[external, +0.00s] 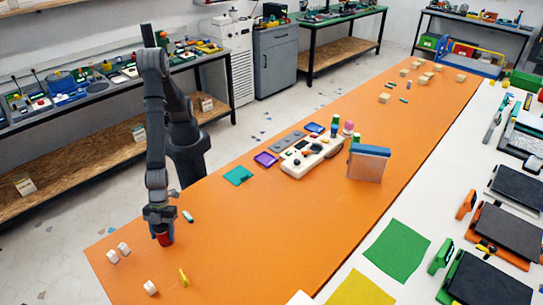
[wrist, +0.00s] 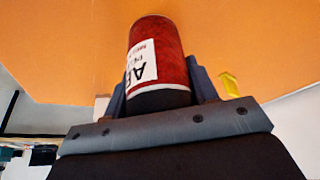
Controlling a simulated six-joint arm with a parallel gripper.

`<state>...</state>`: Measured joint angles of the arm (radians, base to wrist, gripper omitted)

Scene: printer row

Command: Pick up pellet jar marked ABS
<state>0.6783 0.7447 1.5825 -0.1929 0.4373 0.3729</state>
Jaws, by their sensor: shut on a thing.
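A red pellet jar (wrist: 172,50) with a white label fills the middle of the wrist view. The label begins with the letters "A" and what looks like "B"; the rest is partly turned away. My gripper (wrist: 160,90) is shut on the jar, with one finger on each side of it. In the external view my gripper (external: 160,215) points down near the front left of the orange table, with the red jar (external: 165,239) below it. I cannot tell whether the jar touches the table.
White blocks (external: 150,288) and a yellow piece (external: 184,278) lie near the jar on the orange table (external: 235,235). A small teal and white piece (external: 188,216) lies just behind. A cream console (external: 311,158) and a blue-topped box (external: 368,164) stand farther right.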

